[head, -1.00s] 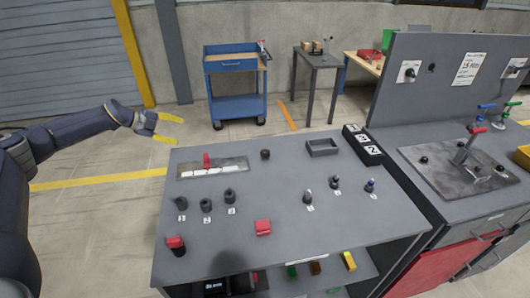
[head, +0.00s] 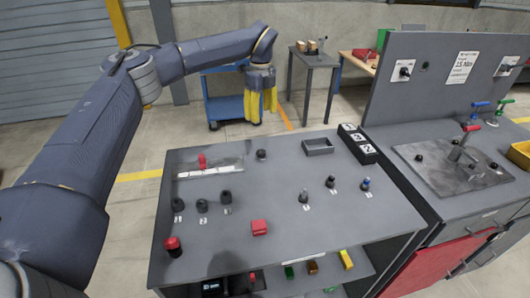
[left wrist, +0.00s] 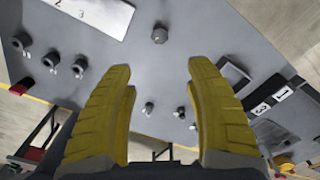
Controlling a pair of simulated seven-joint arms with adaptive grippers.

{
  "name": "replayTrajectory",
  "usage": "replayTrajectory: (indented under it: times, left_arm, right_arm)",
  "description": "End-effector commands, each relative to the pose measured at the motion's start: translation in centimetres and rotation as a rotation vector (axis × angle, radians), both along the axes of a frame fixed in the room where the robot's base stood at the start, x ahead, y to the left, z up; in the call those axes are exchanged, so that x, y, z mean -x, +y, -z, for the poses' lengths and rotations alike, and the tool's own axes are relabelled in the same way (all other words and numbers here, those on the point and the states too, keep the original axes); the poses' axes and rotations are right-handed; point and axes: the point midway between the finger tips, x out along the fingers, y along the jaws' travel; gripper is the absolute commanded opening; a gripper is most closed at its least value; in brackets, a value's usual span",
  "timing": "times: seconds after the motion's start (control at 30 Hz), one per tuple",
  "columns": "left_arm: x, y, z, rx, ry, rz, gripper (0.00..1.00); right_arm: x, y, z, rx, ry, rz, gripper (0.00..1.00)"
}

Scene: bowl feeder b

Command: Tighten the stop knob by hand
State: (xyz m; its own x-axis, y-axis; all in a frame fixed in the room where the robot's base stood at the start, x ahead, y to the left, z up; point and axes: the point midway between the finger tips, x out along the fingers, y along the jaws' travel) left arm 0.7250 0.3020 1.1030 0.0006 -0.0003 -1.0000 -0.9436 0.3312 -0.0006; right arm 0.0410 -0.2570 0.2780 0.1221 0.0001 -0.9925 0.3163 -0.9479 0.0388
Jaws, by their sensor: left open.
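A small dark round knob (head: 262,155) stands on the grey bench top near its far edge, right of a metal plate (head: 228,168) with a white strip. A red-topped piece (head: 202,160) stands on that plate. No label shows which is the stop knob. My left gripper (head: 262,112) is open and empty, its yellow fingers pointing down; in the head view it appears above the knob, just past the bench's far edge. In the left wrist view the knob (left wrist: 159,33) lies beyond the gap between the fingertips, clear of both. My right gripper is not in view.
Several numbered dark knobs (head: 202,205) and metal pegs (head: 331,183) stand on the bench. A grey tray (head: 318,147) and a black numbered box (head: 358,144) lie right of the knob. A red block (head: 260,228) and a red button (head: 173,246) are nearer the front.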

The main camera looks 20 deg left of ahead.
Motion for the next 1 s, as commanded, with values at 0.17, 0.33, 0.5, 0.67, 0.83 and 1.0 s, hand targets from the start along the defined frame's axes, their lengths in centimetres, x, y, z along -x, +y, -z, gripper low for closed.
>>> replayTrajectory:
  times: [0.17,0.33,0.5,0.67,0.83,1.0]
  left_arm:
    - [0.1,0.0,1.8,-0.003,0.004,-0.002,0.54]
    - [0.1,0.0,4.7,-0.001,0.004,-0.001,0.54]
    - [0.1,0.0,7.9,-0.001,0.004,-0.001,0.54]
    - [0.1,0.0,10.8,0.000,0.004,-0.001,0.54]
    - [0.1,0.0,13.5,-0.001,0.003,0.000,0.54]
    - [0.0,0.0,15.5,-0.001,0.002,-0.001,0.54]
  right_arm:
    - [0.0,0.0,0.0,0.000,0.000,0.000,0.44]
    - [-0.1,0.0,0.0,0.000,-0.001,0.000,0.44]
    - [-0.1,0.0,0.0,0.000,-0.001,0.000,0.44]
    - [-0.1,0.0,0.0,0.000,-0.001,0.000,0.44]
    - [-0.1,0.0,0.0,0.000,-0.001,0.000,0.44]
    - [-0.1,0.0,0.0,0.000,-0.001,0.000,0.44]
